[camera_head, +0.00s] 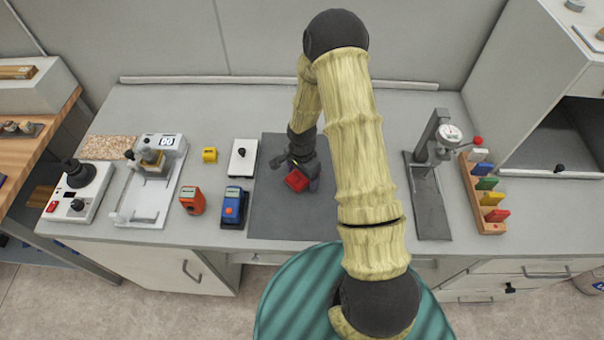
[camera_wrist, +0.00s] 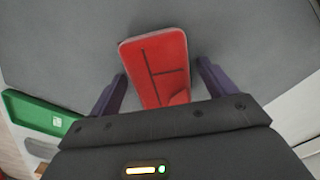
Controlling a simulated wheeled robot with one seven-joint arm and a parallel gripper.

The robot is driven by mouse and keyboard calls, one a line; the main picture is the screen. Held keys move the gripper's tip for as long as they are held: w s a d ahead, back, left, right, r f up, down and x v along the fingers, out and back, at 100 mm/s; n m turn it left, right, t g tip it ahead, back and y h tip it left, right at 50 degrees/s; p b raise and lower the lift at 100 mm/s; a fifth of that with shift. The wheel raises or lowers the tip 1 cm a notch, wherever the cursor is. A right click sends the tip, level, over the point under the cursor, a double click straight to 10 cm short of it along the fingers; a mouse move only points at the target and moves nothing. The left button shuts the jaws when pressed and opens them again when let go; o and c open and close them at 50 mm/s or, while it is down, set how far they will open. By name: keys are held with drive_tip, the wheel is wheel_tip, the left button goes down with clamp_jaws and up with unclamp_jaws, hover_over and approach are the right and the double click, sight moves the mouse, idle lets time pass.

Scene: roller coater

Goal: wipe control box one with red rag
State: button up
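The red rag (camera_head: 297,181) is a small flat red piece on or just over the dark grey mat. In the wrist view it is a red rounded rectangle (camera_wrist: 158,62) with dark lines. My gripper (camera_head: 302,180) points down at it. In the wrist view the purple fingers (camera_wrist: 162,72) stand apart on either side of the rag, with narrow grey gaps showing; I see no clear contact. Box-like devices stand left of the mat: an orange box (camera_head: 192,200), a blue box (camera_head: 234,206) and a white box (camera_head: 242,158). I cannot tell which is control box one.
A gauge stand (camera_head: 430,185) and a rack (camera_head: 486,220) of coloured pieces are right of the mat (camera_head: 270,225). A yellow block (camera_head: 209,155), a scale-like device (camera_head: 148,190) and a white knob unit (camera_head: 76,192) stand left. The bench back is clear.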

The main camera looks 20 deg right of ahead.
sight(302, 176)
idle(0.4)
wheel_tip(302, 176, up, 17)
drive_tip(key=b, duration=0.4)
drive_tip(key=shift+s+r+b, duration=0.15)
drive_tip(key=shift+r+b, duration=0.05)
drive_tip(key=shift+b, duration=0.1)
idle(0.5)
drive_tip(key=s+r+n+t, duration=0.2)
drive_tip(key=s+r+n, duration=0.1)
drive_tip(key=s+n, duration=0.9)
drive_tip(key=shift+s+r+n+t, duration=0.3)
drive_tip(key=shift+s, duration=0.75)
drive_tip(key=shift+o, duration=0.5)
